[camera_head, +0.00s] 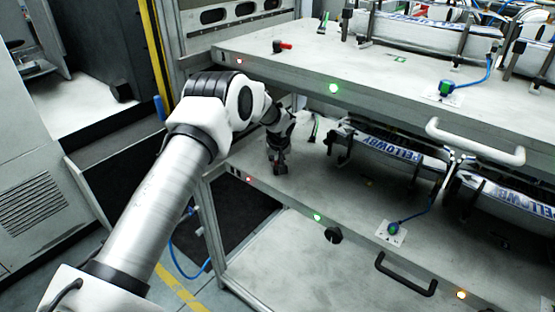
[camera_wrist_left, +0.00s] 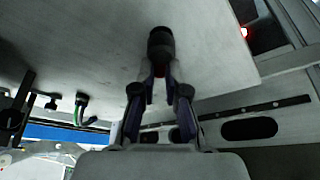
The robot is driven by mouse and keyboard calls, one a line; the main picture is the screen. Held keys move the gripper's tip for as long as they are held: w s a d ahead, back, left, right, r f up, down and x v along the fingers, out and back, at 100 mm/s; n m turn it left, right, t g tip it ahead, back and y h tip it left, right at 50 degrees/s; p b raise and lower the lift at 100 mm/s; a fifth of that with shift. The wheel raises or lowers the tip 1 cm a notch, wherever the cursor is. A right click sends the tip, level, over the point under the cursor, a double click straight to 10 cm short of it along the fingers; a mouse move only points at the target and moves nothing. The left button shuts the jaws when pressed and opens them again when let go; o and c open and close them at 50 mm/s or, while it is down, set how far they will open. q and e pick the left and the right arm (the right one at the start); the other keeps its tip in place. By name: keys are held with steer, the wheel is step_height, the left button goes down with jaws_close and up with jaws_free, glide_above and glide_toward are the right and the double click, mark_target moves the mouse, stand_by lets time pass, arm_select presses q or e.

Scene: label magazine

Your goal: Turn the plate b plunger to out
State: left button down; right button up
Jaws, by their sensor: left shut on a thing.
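My left gripper (camera_head: 278,168) reaches down over the left end of the lower plate (camera_head: 310,185), under the upper plate. In the left wrist view its two fingers (camera_wrist_left: 160,78) are closed around the lower plate's plunger (camera_wrist_left: 160,42). The plunger shows as a black round body, with a little dark red between the fingers. In the head view this plunger is hidden by the gripper. A similar plunger with a red handle (camera_head: 284,46) lies on the upper plate (camera_head: 310,60), away from the gripper. No plate letter is legible. My right gripper is out of view.
The upper plate overhangs my left wrist. Label rails (camera_head: 390,150) stand right of the gripper on the lower plate. A white handle (camera_head: 475,145) fronts the upper plate.

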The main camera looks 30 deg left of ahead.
arm_select(q)
steer(key=shift+s+a+f+n+g+y+b, duration=0.15)
steer(key=shift+n+g+b, duration=0.1)
steer(key=shift+n, duration=0.45)
steer(key=shift+s+d+r+n+g+y+b, duration=0.15)
steer(key=shift+n+g, duration=0.1)
steer(key=shift+n, duration=0.45)
steer(key=shift+w+a+f, duration=0.1)
steer(key=c, duration=1.2)
jaws_free()
steer(key=v, duration=0.5)
steer(key=shift+r, duration=0.25)
steer(key=s+d, duration=0.2)
steer(key=d, duration=0.1)
steer(key=s+d, duration=0.2)
steer(key=d, duration=0.1)
steer(key=s+d, duration=0.2)
steer(key=d, duration=0.2)
steer(key=shift+s+f, duration=0.2)
steer(key=shift+s, duration=0.15)
